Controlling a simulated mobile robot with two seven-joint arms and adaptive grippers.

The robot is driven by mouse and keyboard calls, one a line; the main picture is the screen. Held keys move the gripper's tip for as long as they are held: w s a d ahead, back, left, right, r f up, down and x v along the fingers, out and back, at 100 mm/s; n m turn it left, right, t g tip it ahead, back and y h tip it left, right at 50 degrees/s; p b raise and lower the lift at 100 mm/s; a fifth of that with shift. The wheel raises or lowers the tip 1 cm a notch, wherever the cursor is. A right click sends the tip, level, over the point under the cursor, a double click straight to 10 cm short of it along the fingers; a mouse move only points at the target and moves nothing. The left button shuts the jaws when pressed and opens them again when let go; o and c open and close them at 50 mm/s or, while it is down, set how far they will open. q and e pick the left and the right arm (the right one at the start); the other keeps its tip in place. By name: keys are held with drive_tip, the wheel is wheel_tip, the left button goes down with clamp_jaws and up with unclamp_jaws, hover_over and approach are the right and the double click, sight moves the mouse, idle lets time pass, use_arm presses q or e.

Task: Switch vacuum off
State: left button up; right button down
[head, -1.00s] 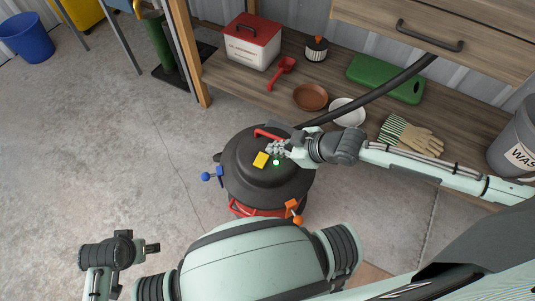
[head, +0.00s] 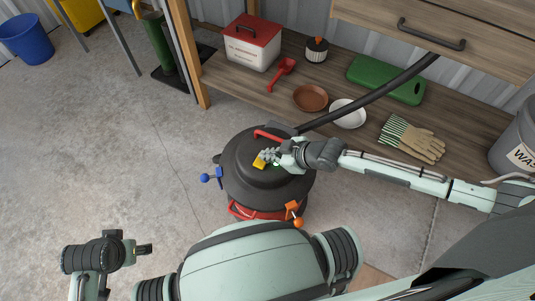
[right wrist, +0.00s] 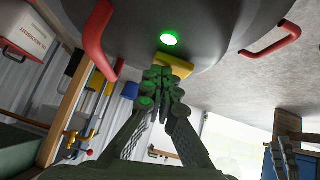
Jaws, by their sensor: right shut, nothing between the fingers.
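The vacuum (head: 250,185) is a round black canister with a red handle (head: 268,134) on its lid, standing on the concrete floor. A yellow switch (head: 259,162) sits on the lid; in the right wrist view it shows (right wrist: 176,65) beside a glowing green light (right wrist: 169,38). My right gripper (head: 266,154) is shut and empty, its fingertips at the switch. In the right wrist view the fingertips (right wrist: 160,74) overlap the switch's lower edge; I cannot tell whether they touch. My left gripper (head: 143,250) is at the lower left, away from the vacuum; its jaw state is unclear.
A black hose (head: 370,95) runs from the vacuum up across the wooden shelf (head: 225,83). Work gloves (head: 412,138), a white bowl (head: 348,113), a brown bowl (head: 310,98) and a red-lidded box (head: 252,42) stand there. The floor left of the vacuum is clear.

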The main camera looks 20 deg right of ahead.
drive_tip(key=shift+f, duration=0.15)
drive_tip(key=shift+s, duration=0.15)
drive_tip(key=shift+s+a+p, duration=0.5)
drive_tip(key=shift+s+p, duration=0.05)
drive_tip(key=shift+p, duration=0.25)
drive_tip(key=shift+w, duration=0.1)
